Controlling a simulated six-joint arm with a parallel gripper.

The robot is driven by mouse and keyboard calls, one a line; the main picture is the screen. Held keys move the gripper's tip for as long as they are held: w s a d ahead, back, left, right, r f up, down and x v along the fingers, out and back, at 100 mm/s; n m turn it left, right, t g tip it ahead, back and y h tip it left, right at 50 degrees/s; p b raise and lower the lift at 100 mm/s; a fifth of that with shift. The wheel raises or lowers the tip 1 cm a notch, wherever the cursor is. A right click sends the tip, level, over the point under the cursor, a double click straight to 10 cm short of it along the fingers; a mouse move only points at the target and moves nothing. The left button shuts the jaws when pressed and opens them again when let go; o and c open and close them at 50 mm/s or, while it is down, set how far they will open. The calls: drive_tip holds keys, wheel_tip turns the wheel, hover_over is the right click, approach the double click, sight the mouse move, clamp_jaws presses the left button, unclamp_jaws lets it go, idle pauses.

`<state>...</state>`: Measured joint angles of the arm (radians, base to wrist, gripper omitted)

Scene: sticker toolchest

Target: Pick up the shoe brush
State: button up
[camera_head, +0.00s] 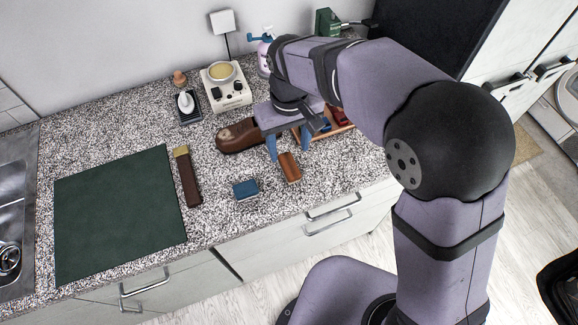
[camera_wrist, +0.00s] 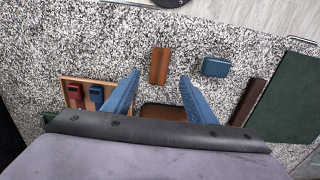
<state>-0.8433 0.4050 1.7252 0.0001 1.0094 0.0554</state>
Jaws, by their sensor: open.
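The shoe brush appears to be the small reddish-brown wooden block (camera_head: 290,168) on the speckled counter near its front edge. It also shows in the wrist view (camera_wrist: 159,66), lying lengthwise between the fingertips in the picture. My gripper (camera_head: 289,155) is open, with its blue fingers pointing down just behind the brush. In the wrist view my gripper (camera_wrist: 160,76) has one finger to each side of the brush and nothing held. The height of the fingertips above the counter is hard to tell. The brush's underside is hidden.
A blue box (camera_head: 245,189) lies left of the brush. A dark brown bar (camera_head: 187,177) and a green mat (camera_head: 120,212) lie farther left. A brown shoe (camera_head: 238,136) is behind the gripper. A wooden tray (camera_wrist: 70,84) holds red and blue items.

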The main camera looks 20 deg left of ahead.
sight(289, 165)
drive_tip(key=shift+w+f+p, duration=0.1)
drive_tip(key=shift+f+p, duration=1.5)
drive_tip(key=shift+f, duration=2.1)
drive_tip(key=shift+f, duration=0.2)
drive_tip(key=c, duration=1.2)
drive_tip(key=shift+r, duration=0.1)
wheel_tip(289, 165, up, 10)
drive_tip(key=b, duration=0.2)
drive_tip(key=shift+r+b, duration=0.15)
drive_tip(key=shift+b, duration=0.25)
drive_tip(key=o, duration=0.6)
drive_tip(key=shift+c, duration=0.2)
drive_tip(key=c, duration=0.4)
